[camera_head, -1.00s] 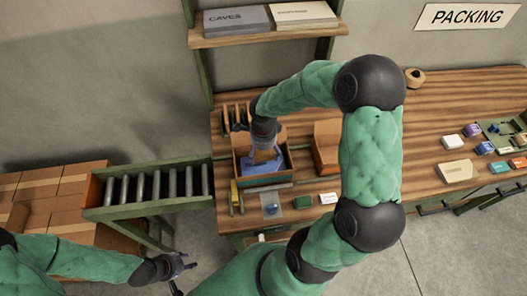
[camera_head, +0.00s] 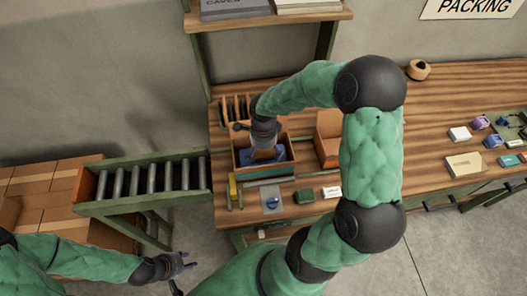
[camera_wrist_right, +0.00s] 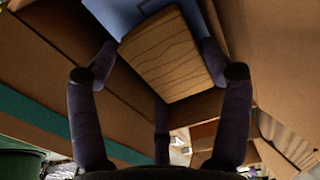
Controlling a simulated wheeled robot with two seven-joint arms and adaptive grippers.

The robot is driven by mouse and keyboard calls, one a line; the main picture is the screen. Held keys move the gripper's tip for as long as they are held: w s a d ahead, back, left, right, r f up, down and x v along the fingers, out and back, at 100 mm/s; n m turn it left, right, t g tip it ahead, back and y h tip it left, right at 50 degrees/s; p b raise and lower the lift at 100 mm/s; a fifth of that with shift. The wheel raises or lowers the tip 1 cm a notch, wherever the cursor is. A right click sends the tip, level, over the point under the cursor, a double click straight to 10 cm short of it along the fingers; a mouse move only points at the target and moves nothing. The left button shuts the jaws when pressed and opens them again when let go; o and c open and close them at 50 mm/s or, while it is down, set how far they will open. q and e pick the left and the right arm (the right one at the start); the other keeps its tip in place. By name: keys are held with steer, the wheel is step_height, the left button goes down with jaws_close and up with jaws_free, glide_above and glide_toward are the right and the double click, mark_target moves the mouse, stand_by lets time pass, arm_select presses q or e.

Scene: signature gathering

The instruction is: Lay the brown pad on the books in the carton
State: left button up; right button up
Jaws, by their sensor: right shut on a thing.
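The brown pad (camera_wrist_right: 167,58), with dark wavy lines, is between the fingers of my right gripper (camera_wrist_right: 160,62) in the wrist view. My right gripper (camera_head: 265,152) is shut on it, reaching down inside the open carton (camera_head: 264,172). Blue book surface (camera_wrist_right: 130,12) shows behind the pad in the wrist view and as dark blue (camera_head: 282,153) in the head view. I cannot tell whether the pad touches the books. My left gripper (camera_head: 184,266) is apart from the table, low at the left, with its fingers spread and empty.
A second open carton (camera_head: 328,150) stands right of the first. Small items, a blue one (camera_head: 272,203) and a green block (camera_head: 304,196), lie along the front edge. A roller conveyor (camera_head: 150,179) joins on the left.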

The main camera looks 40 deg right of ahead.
steer(key=shift+f+b, duration=0.7)
steer(key=shift+b, duration=0.05)
steer(key=o, duration=0.9)
step_height(320, 180, up, 17)
steer(key=p, duration=1)
stand_by(0.9)
